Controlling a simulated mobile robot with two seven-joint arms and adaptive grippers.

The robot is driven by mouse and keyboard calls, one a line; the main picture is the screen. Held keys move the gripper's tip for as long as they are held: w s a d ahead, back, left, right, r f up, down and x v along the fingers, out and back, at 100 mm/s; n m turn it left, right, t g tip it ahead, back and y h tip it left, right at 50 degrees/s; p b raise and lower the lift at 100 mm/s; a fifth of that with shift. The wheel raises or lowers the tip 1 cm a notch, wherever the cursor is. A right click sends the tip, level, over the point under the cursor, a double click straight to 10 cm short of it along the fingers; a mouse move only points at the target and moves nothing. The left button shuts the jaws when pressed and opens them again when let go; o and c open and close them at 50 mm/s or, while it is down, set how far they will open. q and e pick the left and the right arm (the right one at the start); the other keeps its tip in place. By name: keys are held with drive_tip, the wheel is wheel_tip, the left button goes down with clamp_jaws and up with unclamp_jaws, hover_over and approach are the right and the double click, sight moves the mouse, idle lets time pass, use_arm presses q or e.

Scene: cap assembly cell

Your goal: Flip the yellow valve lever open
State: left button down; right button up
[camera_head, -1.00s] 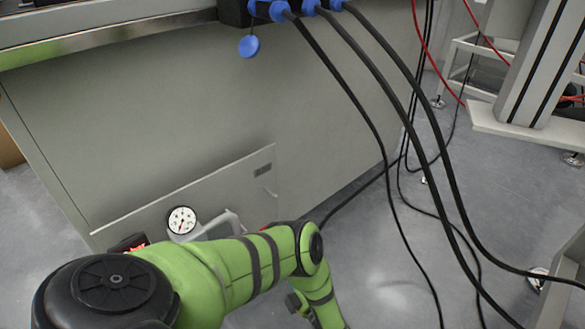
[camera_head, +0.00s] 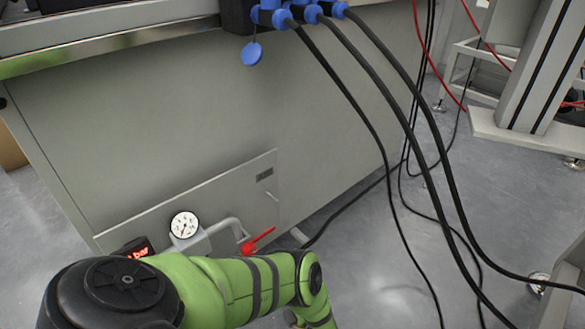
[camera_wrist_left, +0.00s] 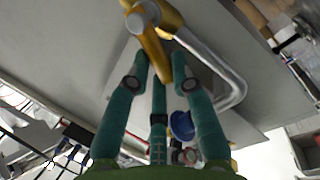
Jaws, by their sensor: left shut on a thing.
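The yellow valve lever (camera_wrist_left: 152,55) is at the upper middle of the left wrist view, hanging from a round pale hub on a yellow valve body. My left gripper (camera_wrist_left: 160,68) has teal fingers on both sides of the lever and is shut on it, near its lower end. The exact contact is hard to see. In the head view, my green left arm crosses the bottom, its gripper is out of the picture, and the yellow lever is not visible. My right gripper is in neither view.
A silver pipe (camera_wrist_left: 232,88) bends close to the right of the fingers. The head view shows a pressure gauge (camera_head: 184,225), a red handle (camera_head: 258,240) and a red-lit display (camera_head: 136,248) on the cabinet (camera_head: 200,130). Black cables (camera_head: 375,95) hang at the right.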

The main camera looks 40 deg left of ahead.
use_arm(q)
drive_tip(key=f+n, duration=0.1)
drive_tip(key=n, duration=0.1)
drive_tip(key=n+y+b, duration=0.1)
drive_tip(key=n, duration=0.1)
drive_tip(key=f+n+g+b, duration=0.1)
drive_tip(key=n, duration=0.1)
drive_tip(key=shift+s+f+y, duration=0.3)
drive_tip(key=shift+s, duration=0.1)
drive_tip(key=shift+a+n, duration=0.1)
drive_tip(key=shift+n, duration=0.2)
drive_tip(key=c, duration=1.1)
unclamp_jaws()
drive_tip(key=shift+o, duration=0.2)
drive_tip(key=shift+w, duration=0.1)
drive_tip(key=shift+r, duration=0.15)
